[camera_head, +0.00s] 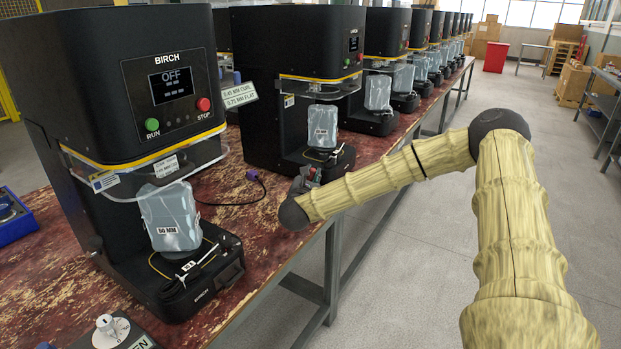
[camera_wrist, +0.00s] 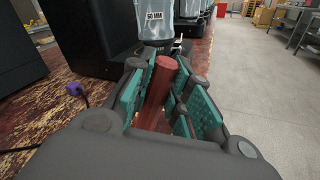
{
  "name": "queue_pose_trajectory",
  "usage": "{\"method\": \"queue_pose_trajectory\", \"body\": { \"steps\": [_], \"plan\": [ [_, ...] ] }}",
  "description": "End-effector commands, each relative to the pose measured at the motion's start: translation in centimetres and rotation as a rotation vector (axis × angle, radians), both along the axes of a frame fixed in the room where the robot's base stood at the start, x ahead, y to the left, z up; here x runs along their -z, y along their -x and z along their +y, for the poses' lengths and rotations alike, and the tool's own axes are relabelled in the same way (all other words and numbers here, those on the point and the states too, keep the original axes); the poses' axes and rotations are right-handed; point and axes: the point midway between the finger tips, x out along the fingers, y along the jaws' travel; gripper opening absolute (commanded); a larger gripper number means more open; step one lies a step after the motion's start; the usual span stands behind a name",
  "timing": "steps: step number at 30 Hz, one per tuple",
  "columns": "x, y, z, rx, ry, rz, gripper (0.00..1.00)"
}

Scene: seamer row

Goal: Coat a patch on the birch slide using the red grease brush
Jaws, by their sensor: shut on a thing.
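The birch seamer (camera_head: 150,85) stands at the left front in the head view, its screen reading OFF. Its low black base (camera_head: 215,285), lettered along the front edge, carries a clouded 50 MM packet (camera_head: 170,218) and a small tagged black lever (camera_head: 190,266). I cannot clearly tell which part is the slide. My gripper (camera_head: 304,183) is to the right of that base, near the bench edge by the second seamer. In the wrist view, its teal-padded fingers (camera_wrist: 163,95) are shut on the red grease brush (camera_wrist: 160,82). The brush's bristles are not visible.
The second seamer (camera_head: 300,75) stands behind my gripper, and several more run back along the red, worn bench (camera_head: 235,205). A dark cable with a purple plug (camera_head: 253,175) lies between the first two. The floor aisle (camera_head: 430,250) at right is open.

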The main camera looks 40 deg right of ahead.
Motion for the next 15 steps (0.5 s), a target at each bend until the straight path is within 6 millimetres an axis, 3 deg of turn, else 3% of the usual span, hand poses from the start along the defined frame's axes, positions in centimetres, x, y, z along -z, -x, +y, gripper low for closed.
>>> {"method": "queue_pose_trajectory", "body": {
  "steps": [15],
  "plan": [
    [-3.3,0.0,0.0,0.001,-0.001,-0.003,0.0]
  ]
}}
